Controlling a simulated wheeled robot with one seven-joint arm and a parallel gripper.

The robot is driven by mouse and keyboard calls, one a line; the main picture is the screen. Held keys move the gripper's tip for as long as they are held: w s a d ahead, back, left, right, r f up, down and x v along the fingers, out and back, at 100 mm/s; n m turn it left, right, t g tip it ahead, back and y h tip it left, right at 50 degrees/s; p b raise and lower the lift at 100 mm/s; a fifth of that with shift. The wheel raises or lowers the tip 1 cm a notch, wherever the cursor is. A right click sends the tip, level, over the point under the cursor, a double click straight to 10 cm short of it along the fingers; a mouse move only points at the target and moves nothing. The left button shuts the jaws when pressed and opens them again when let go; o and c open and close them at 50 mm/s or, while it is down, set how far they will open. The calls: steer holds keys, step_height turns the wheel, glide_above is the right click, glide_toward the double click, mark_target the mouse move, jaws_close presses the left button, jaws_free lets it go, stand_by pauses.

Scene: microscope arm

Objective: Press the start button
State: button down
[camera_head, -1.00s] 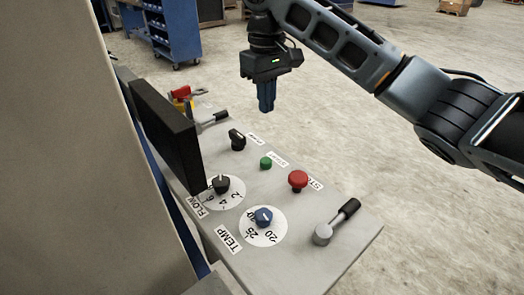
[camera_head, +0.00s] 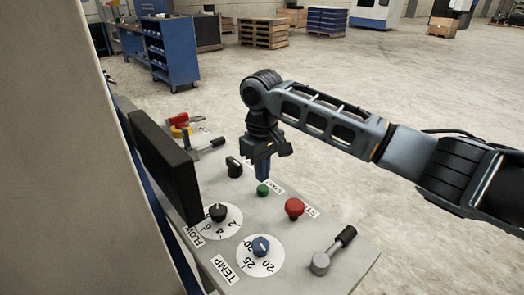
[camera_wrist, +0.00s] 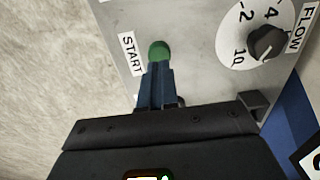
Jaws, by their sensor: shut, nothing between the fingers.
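The green start button (camera_head: 262,190) sits on the grey panel (camera_head: 300,262), beside a partly covered label. In the wrist view the button (camera_wrist: 159,48) is next to the label reading START (camera_wrist: 131,53). My gripper (camera_head: 263,178) points down with its blue fingers together and empty, close above the button in the head view. In the wrist view my fingertips (camera_wrist: 159,66) overlap the button's near edge. I cannot tell whether they touch it.
A red stop button (camera_head: 294,208) is to the right. A black switch (camera_head: 234,166), the FLOW knob (camera_head: 218,212), the blue TEMP knob (camera_head: 261,246) and a lever (camera_head: 333,250) share the panel. A black upright screen (camera_head: 165,165) stands along its left side.

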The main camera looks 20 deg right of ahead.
mark_target(263, 188)
steer(key=shift+f, duration=1.3)
steer(key=shift+a+f+p, duration=0.1)
steer(key=shift+f+p, duration=0.35)
steer(key=shift+f, duration=0.1)
steer(key=shift+s+f, duration=0.2)
steer(key=shift+f, duration=0.55)
steer(key=r+p, duration=0.2)
steer(key=r, duration=0.1)
steer(key=r+p, duration=0.1)
steer(key=r, duration=0.1)
steer(key=shift+w+r+p, duration=0.1)
steer(key=shift+w+p, duration=0.15)
steer(key=shift+p, duration=0.15)
step_height(263, 188, up, 10)
steer(key=b, duration=0.2)
